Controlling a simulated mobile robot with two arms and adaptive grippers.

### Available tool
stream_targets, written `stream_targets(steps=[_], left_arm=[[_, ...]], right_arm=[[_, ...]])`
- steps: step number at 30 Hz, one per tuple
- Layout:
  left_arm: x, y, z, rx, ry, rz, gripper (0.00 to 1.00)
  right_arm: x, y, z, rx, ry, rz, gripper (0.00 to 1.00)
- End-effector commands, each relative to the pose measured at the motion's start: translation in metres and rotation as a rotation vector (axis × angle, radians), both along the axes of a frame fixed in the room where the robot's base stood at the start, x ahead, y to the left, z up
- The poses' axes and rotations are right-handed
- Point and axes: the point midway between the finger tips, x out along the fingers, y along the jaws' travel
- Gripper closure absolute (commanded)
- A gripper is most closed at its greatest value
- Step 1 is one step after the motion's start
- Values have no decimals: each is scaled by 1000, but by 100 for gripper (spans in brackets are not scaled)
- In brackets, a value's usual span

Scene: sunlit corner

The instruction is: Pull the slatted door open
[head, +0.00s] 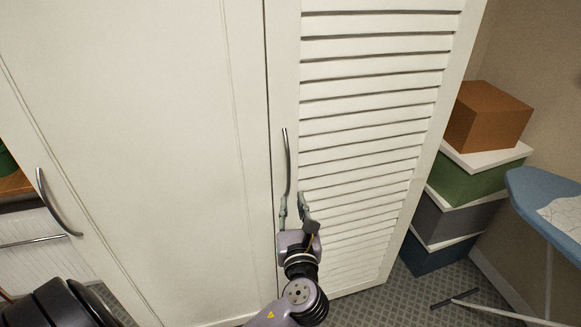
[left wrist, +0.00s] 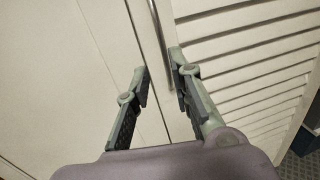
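The slatted door (head: 375,130) is a tall white door with horizontal slats, and it looks closed beside a plain white door. A slim curved metal handle (head: 287,160) stands upright near its left edge. My left gripper (head: 294,204) is open at the handle's lower end. In the left wrist view, the two green-grey fingers of my left gripper (left wrist: 160,78) are spread apart. The handle (left wrist: 161,38) runs down between them, close to the right finger. Whether that finger touches it I cannot tell. My right gripper is out of view.
The plain white door (head: 140,120) with its own curved handle (head: 53,205) is at left. Stacked boxes, an orange one (head: 487,115) on top, stand right of the slatted door. A blue ironing board (head: 540,195) is at far right. Patterned carpet (head: 415,292) shows between.

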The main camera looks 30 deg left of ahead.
Motion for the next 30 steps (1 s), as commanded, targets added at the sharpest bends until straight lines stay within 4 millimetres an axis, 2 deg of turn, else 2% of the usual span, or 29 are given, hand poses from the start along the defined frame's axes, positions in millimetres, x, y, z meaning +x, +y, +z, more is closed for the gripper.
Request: stream_targets(steps=[9,18,24,30], left_arm=[[57,45,3,1,-1,1,79],[99,78,1,-1,-1,-1,79],[110,86,0,-4,-2,-2,79],[111,87,0,-4,-1,-2,79]], right_arm=[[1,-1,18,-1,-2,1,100],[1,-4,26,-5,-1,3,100],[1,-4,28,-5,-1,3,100],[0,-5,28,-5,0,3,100]])
